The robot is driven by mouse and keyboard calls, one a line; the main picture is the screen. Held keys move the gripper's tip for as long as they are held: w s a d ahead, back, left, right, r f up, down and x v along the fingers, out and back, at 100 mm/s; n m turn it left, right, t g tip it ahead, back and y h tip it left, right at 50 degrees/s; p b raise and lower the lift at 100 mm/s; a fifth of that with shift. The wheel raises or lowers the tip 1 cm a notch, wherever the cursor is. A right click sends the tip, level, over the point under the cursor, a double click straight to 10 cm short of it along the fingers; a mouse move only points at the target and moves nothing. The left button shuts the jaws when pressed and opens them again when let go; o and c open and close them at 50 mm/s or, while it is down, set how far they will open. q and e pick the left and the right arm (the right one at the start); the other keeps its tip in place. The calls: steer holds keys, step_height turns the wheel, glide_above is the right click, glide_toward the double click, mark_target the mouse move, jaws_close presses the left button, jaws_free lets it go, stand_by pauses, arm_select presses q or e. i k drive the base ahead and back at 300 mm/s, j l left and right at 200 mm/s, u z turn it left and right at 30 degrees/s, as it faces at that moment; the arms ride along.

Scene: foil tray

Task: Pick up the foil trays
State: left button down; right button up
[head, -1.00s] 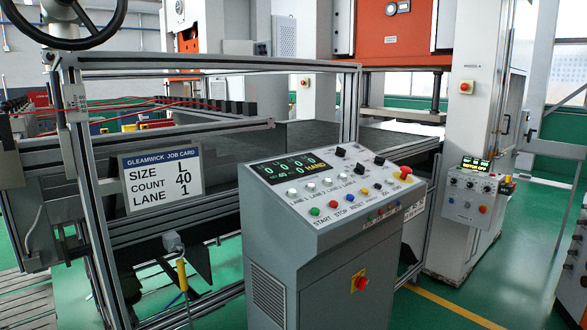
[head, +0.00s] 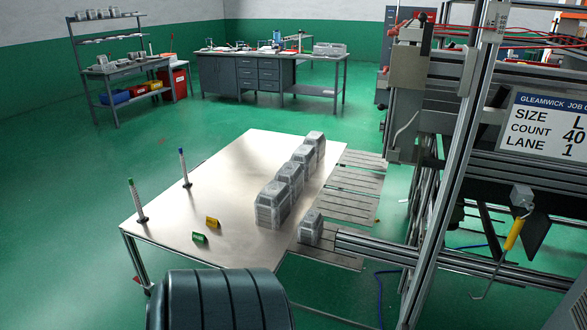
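Stacks of silver foil trays (head: 272,207) stand in a row along the right side of a pale metal table (head: 190,215) in the head view. The row runs away from me, and the nearer stacks partly hide the farther ones. A smaller foil stack (head: 310,230) sits apart, at the table's right edge by the end of the machine's rail. The job card (head: 548,127) on the machine reads size L, count 40, lane 1; its right side is cut off. Neither of my grippers is in view.
Two upright marker posts, green-topped (head: 138,200) and blue-topped (head: 185,168), stand on the table's left. Green (head: 199,237) and yellow (head: 212,222) tags lie near its front. A dark ribbed rounded thing (head: 222,302) fills the bottom edge. Green floor is open left.

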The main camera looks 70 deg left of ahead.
mark_target(310, 227)
steer(key=u, duration=1.65)
steer(key=i+j, duration=0.15)
steer(key=i, duration=0.3)
steer(key=i+j, duration=0.2)
steer(key=i, duration=0.25)
